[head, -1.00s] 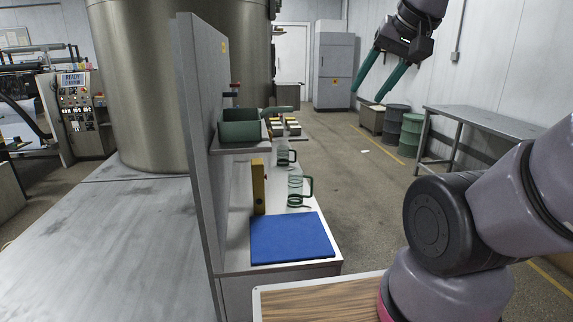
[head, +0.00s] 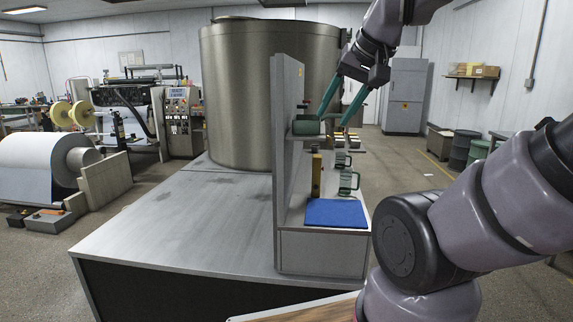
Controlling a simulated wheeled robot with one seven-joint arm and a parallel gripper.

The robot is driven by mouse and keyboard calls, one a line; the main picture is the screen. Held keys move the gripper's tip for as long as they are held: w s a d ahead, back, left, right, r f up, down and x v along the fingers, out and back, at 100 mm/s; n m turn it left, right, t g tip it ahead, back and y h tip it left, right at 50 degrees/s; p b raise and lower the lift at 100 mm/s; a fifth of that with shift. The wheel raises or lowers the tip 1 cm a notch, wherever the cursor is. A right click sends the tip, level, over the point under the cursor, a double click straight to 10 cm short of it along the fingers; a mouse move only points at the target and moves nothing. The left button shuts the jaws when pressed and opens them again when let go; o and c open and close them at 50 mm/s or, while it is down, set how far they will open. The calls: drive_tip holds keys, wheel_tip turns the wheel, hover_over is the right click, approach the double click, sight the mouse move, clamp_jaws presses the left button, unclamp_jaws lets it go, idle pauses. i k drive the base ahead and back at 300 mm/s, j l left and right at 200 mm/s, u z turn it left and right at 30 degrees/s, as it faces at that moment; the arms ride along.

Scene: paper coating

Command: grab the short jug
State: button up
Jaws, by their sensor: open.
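Two clear green jugs with handles stand on the white counter right of the grey partition in the head view. The nearer jug (head: 346,183) stands just behind the blue mat. The farther jug (head: 341,159) looks shorter and is partly hidden; distance makes their heights hard to compare. My gripper (head: 333,121) has two long teal fingers, spread apart and empty, pointing down and left. In the picture they end above the jugs, beside a green bin. Their depth relative to the jugs cannot be told.
The green bin (head: 306,127) sits on a raised shelf against the grey partition (head: 287,165). A yellow upright block (head: 316,176) stands left of the nearer jug. The blue mat (head: 337,213) lies at the counter's front. A large metal tank (head: 245,95) stands behind.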

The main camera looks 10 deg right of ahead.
sight(340, 156)
drive_tip(key=i+l+u, duration=0.15)
drive_tip(key=l+u, duration=0.55)
drive_tip(key=l, duration=0.25)
drive_tip(key=l+u, duration=0.35)
drive_tip(key=l, duration=0.2)
drive_tip(key=i+l, duration=0.1)
drive_tip(key=l, duration=3.15)
drive_tip(key=k+z, duration=0.05)
